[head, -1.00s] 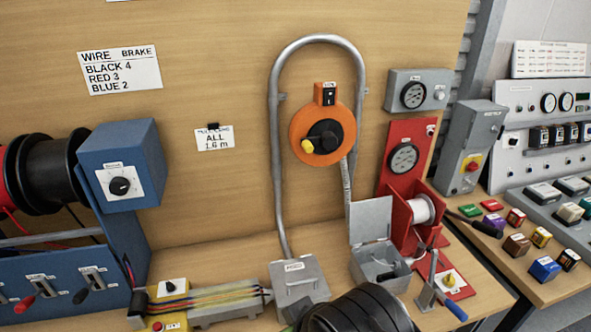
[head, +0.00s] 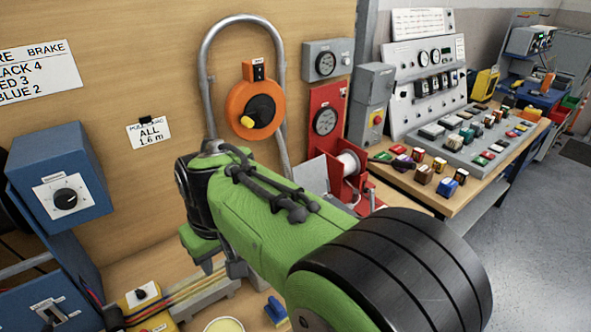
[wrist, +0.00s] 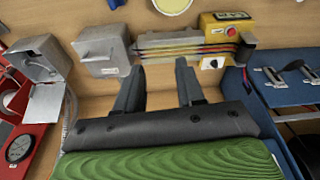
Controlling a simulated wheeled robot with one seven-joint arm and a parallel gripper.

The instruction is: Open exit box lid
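A grey box with a raised lid (wrist: 45,104) stands at the left of the wrist view; its body (wrist: 38,57) is beside it. In the head view part of that upright lid (head: 311,174) shows behind my arm, and the body is hidden. A second grey box (wrist: 102,50), closed and labelled, stands next to the wire channel. I cannot read which label names the exit box. My gripper (wrist: 159,66) is open and empty, its two fingers apart over the bench, pointing at the channel and the closed box. In the head view my arm mostly hides the gripper.
Coloured wires (wrist: 185,48) run in a channel to a yellow control box (wrist: 226,28). A bent grey conduit (head: 205,85) rises around the orange dial unit (head: 255,110). A red spool stand (head: 345,165) is right of the raised lid. A blue lever panel (wrist: 290,78) is at the wrist view's right.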

